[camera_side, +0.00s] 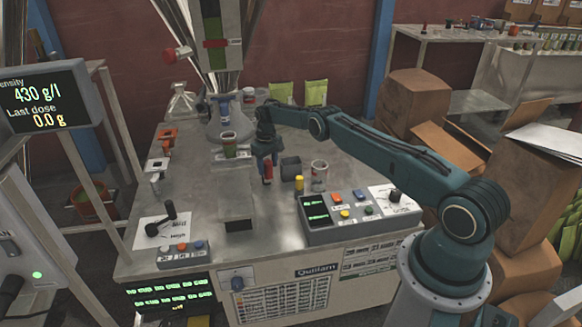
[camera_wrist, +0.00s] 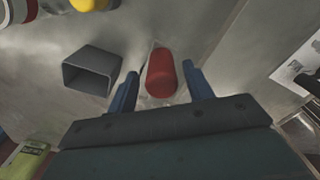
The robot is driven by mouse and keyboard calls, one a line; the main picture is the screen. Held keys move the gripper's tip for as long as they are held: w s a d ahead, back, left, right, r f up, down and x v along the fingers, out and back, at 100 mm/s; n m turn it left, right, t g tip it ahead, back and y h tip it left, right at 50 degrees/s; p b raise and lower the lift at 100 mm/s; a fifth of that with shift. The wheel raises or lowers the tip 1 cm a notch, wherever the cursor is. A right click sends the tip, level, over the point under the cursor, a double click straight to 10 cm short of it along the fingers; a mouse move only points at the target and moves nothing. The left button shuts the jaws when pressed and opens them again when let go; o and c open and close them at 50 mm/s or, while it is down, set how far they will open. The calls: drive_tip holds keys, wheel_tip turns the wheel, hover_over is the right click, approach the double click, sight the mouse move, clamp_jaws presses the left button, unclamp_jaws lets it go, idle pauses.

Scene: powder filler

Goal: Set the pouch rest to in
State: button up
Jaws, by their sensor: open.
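A red rounded handle (camera_wrist: 160,74) stands upright between the two blue fingers of my gripper (camera_wrist: 160,82) in the wrist view. The fingers are open, with a gap on each side of the handle. In the side view my gripper (camera_side: 266,166) points down at the tabletop, with the red handle (camera_side: 268,171) at its fingertips. I cannot read a label naming the pouch rest, nor tell its setting. What lies under the handle is partly hidden.
A dark square tube (camera_wrist: 90,69) stands left of the fingers in the wrist view. A yellow-capped item (camera_side: 299,184), a clear jar (camera_side: 319,175) and a button panel (camera_side: 358,212) stand to the right.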

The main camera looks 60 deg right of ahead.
wheel_tip(320, 180, up, 13)
idle(0.7)
drive_tip(key=shift+r, duration=0.2)
